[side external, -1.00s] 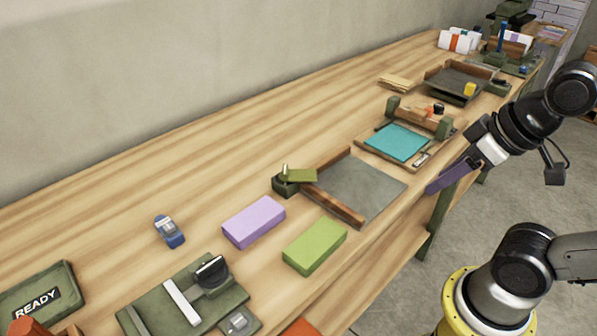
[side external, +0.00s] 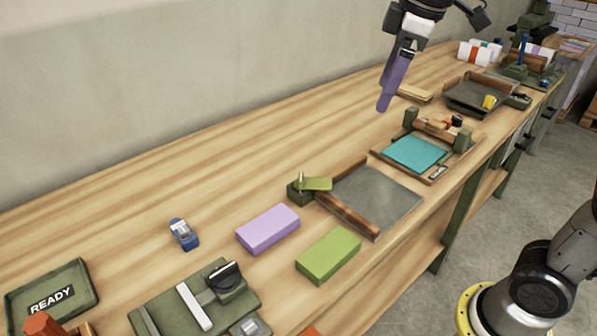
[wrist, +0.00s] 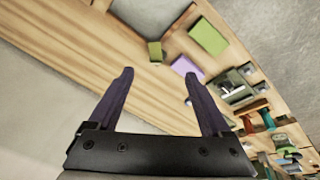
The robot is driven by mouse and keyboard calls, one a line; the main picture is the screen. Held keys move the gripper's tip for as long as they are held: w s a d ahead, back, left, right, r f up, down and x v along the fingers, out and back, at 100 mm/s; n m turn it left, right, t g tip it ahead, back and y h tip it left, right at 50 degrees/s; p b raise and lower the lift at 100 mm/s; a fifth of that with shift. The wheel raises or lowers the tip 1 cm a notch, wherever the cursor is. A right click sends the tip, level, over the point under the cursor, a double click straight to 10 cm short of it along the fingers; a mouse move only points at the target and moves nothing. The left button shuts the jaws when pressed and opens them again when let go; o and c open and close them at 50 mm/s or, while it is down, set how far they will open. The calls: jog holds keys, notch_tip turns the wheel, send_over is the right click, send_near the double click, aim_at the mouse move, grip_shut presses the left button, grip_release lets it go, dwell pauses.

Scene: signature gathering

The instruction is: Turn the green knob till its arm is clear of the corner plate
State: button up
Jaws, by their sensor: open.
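The green knob is a dark green block (side external: 301,193) with a short upright pin and a flat olive arm (side external: 316,184). The arm points right, toward the corner of the grey corner plate (side external: 380,195), which has brown wooden rails. Whether arm and plate overlap is hard to tell. In the wrist view the knob (wrist: 155,50) is small, beside the plate (wrist: 150,15). My gripper (side external: 384,106) has purple fingers pointing down, high above the back of the bench, right of and well apart from the knob. In the wrist view my gripper (wrist: 156,69) is open and empty.
A lilac block (side external: 268,230) and a green block (side external: 329,256) lie left and in front of the knob. A blue device (side external: 183,234) lies further left. A teal pad frame (side external: 415,153) stands right of the plate. Bench behind the knob is clear.

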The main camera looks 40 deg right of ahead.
jog(key=w+a+f+n+g, duration=0.1)
jog(key=w+a+f+g, duration=0.15)
jog(key=w, duration=0.75)
jog(key=n, duration=0.1)
send_over(316, 182)
jog(key=w+a, duration=0.3)
notch_tip(316, 182, down, 8)
jog(key=shift+g, duration=0.35)
notch_tip(316, 182, down, 14)
jog(key=shift+s+r, duration=0.1)
grip_shut()
